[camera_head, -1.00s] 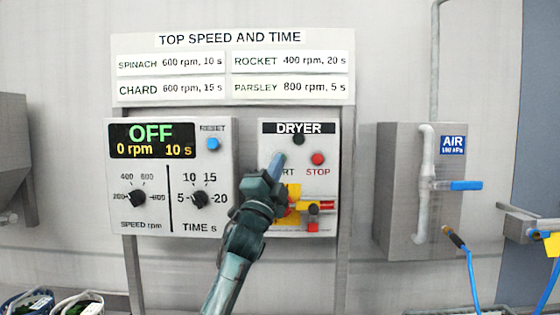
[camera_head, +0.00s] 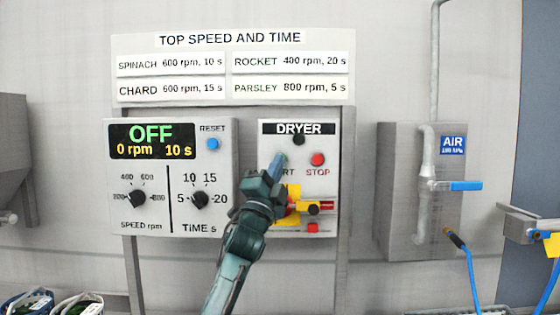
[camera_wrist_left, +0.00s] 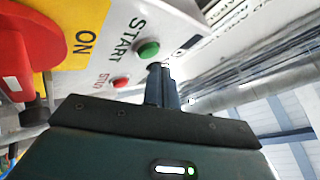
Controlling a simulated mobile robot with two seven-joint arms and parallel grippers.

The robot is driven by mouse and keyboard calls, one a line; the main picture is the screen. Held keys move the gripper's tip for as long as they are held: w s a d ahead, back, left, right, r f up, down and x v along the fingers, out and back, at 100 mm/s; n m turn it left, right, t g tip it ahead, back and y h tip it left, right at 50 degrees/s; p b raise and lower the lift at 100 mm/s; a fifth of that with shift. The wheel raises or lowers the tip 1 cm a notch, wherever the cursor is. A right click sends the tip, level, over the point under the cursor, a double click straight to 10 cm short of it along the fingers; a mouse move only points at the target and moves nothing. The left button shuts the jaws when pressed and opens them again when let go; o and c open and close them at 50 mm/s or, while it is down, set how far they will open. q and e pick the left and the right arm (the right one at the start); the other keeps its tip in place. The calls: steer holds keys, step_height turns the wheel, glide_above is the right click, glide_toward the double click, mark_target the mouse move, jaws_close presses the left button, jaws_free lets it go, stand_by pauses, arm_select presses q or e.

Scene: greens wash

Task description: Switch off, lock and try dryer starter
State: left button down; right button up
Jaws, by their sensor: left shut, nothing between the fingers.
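The dryer starter panel (camera_head: 268,145) is on the wall, with a red STOP button (camera_head: 317,159) and a dark round lamp (camera_head: 299,139). My left gripper (camera_head: 281,160) is shut and empty, its tips in front of the START area and hiding that button in the head view. In the left wrist view, the fingertips (camera_wrist_left: 160,72) are close beside the green START button (camera_wrist_left: 148,48); contact cannot be told. Below, the yellow switch plate (camera_head: 294,190) is partly hidden by the gripper. Its red handle (camera_wrist_left: 32,45) and an ON mark show in the left wrist view. My right gripper is not in view.
The speed and time box (camera_head: 225,170) to the left reads OFF, 0 rpm, 10 s. A sign (camera_head: 232,38) hangs above. A grey air box (camera_head: 395,180) with a blue valve handle (camera_head: 459,186) and hose (camera_head: 472,275) is to the right.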

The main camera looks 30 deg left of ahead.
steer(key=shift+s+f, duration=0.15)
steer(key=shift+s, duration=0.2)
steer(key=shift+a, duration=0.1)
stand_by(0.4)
arm_select(q)
steer(key=shift+w+a, duration=0.2)
steer(key=shift+w, duration=0.2)
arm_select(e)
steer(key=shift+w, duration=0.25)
arm_select(q)
steer(key=shift+w+a, duration=0.1)
steer(key=shift+w, duration=0.1)
steer(key=shift+w+a, duration=0.1)
steer(key=shift+w, duration=0.05)
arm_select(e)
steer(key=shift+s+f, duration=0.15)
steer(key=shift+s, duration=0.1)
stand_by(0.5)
arm_select(q)
steer(key=shift+s+d, duration=0.35)
steer(key=shift+s, duration=0.4)
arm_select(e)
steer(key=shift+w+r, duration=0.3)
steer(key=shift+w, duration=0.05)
